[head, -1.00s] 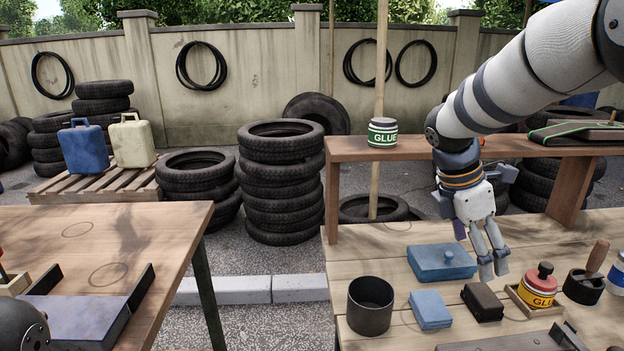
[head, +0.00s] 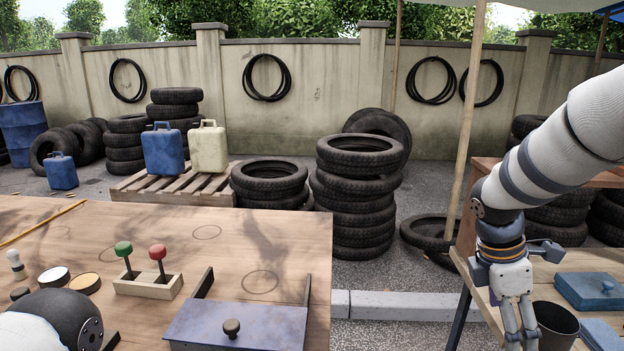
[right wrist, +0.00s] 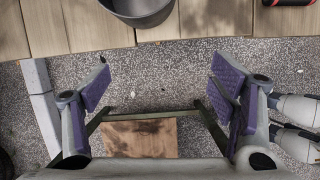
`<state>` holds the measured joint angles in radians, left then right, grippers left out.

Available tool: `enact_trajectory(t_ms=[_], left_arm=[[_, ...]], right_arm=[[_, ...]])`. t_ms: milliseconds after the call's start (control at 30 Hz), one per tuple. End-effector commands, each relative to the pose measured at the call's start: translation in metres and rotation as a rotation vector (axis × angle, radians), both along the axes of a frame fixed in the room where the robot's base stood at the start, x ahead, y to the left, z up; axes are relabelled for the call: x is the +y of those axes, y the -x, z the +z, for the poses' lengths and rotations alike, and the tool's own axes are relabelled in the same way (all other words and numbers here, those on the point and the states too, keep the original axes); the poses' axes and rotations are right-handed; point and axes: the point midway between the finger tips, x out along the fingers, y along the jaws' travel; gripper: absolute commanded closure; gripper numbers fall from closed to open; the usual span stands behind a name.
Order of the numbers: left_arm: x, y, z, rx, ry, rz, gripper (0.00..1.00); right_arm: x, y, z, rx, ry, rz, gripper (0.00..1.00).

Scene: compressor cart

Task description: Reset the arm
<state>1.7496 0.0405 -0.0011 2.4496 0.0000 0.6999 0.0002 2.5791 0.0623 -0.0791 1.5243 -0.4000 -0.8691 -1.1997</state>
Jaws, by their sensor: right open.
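My right arm comes in from the right in the head view, with its wrist bent so that the gripper (head: 520,325) points down. This gripper is at the left end of the right workbench (head: 548,268), just left of a dark open cup (head: 555,328). In the right wrist view its two purple-padded fingers (right wrist: 165,95) are spread wide with nothing between them. Grey ground lies below them, and the cup (right wrist: 138,8) shows at the top edge. Part of my left arm shows at the lower left of the head view; its gripper is not visible.
The left table (head: 110,225) holds a block with a green and a red lever (head: 148,285), a blue-grey panel with a knob (head: 240,325) and round discs. A blue box (head: 590,290) lies right of the cup. Tyre stacks (head: 357,200) stand behind the gap.

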Motion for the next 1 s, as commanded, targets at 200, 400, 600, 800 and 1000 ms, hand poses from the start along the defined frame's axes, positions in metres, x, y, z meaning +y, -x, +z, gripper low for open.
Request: enact_trajectory(t_ms=[200, 400, 600, 800, 1000], left_arm=[[-0.001, -0.002, 0.003, -0.009, 0.002, -0.001, 0.17], [0.000, -0.005, 0.005, -0.019, 0.001, 0.000, 0.17], [-0.001, -0.008, 0.008, -0.030, 0.001, 0.000, 0.17], [0.000, -0.010, 0.010, -0.035, 0.001, 0.000, 0.17], [0.000, -0.010, 0.010, -0.035, 0.001, 0.000, 0.17]], right_arm=[[0.040, 0.063, -0.118, -0.010, -0.127, -0.241, 0.22], [0.082, 0.175, -0.212, -0.010, -0.207, -0.633, 0.22], [0.106, 0.310, -0.248, -0.031, -0.165, -1.104, 0.22], [0.108, 0.383, -0.239, -0.081, -0.083, -1.376, 0.22], [0.107, 0.390, -0.237, -0.093, -0.072, -1.412, 0.22]])
